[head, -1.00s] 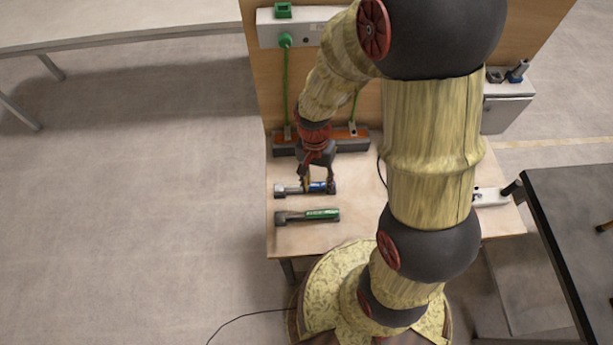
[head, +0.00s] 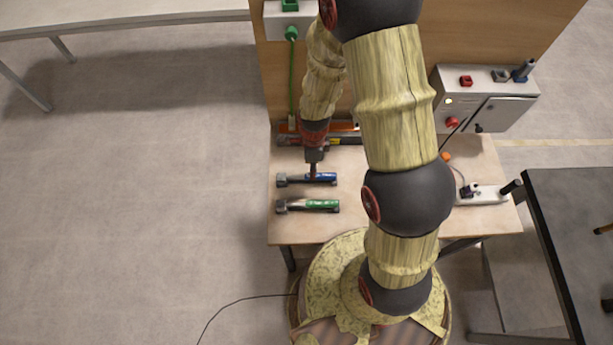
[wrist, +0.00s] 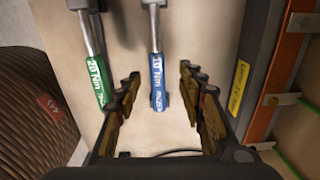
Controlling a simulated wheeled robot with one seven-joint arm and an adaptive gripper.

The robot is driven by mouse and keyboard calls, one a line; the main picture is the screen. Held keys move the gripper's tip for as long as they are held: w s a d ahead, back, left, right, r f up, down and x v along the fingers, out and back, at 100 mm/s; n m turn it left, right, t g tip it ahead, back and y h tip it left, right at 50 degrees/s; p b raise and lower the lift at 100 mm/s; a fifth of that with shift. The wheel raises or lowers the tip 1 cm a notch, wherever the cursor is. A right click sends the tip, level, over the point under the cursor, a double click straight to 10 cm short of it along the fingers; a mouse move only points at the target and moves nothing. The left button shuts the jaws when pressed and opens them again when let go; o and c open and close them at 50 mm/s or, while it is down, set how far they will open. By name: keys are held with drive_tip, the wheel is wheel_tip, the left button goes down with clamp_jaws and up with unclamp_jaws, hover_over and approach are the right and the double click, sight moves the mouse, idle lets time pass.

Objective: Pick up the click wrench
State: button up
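Two wrenches lie side by side on the wooden bench top. One has a blue handle (head: 322,177), marked 10 Nm in the wrist view (wrist: 157,75). The other has a green handle (head: 320,204), marked 20 Nm in the wrist view (wrist: 91,76). Their metal heads point left in the head view. My gripper (head: 313,176) is over the blue wrench. In the wrist view my gripper (wrist: 160,76) is open, with one finger on each side of the blue handle's end and gaps between. The left finger is close to the green handle. Its height above the bench is hard to tell.
An orange-and-grey tool (wrist: 270,75) lies along the bench's back by the upright board (head: 390,100). A control box (head: 485,100) and a white power strip (head: 482,194) are at the right.

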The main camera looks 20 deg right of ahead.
sight(307, 178)
drive_tip(key=shift+s+f, duration=0.15)
drive_tip(key=shift+f, duration=1.1)
drive_tip(key=shift+s+f, duration=0.1)
drive_tip(key=shift+f, duration=1.15)
drive_tip(key=shift+c, duration=1.3)
drive_tip(key=c, duration=0.7)
clamp_jaws()
